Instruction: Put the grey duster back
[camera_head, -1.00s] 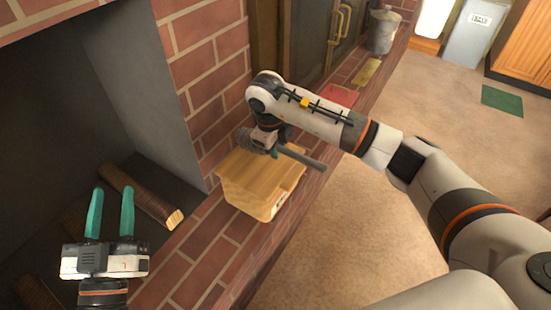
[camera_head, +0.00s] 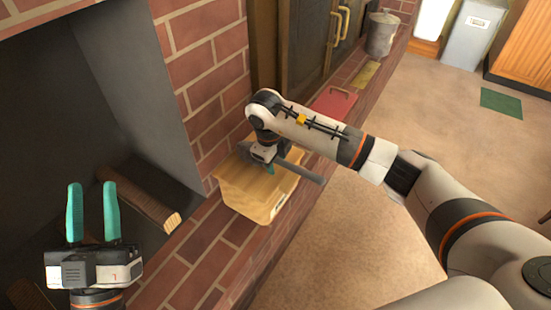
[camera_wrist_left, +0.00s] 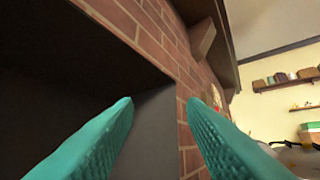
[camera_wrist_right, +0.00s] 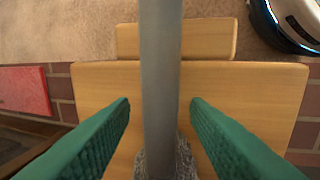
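The grey duster lies across the top of a light wooden box (camera_head: 247,200) on the brick hearth. Its grey handle (camera_head: 308,178) sticks out past the box's right side, and its fuzzy head is partly hidden by my arm. My right gripper (camera_head: 268,168) is over the box at the duster. In the right wrist view, the handle (camera_wrist_right: 160,80) runs between the green fingers of this gripper (camera_wrist_right: 160,105), with a gap on each side. The fuzzy head starts at the bottom edge. My left gripper (camera_head: 93,190) is open and empty before the fireplace opening.
Logs (camera_head: 145,195) lie in the fireplace at the left. A red board (camera_head: 334,101), a yellow item (camera_head: 366,75) and a metal canister (camera_head: 381,35) are farther along the hearth. A brick wall (camera_head: 205,75) rises behind the box. The carpet at the right is largely clear.

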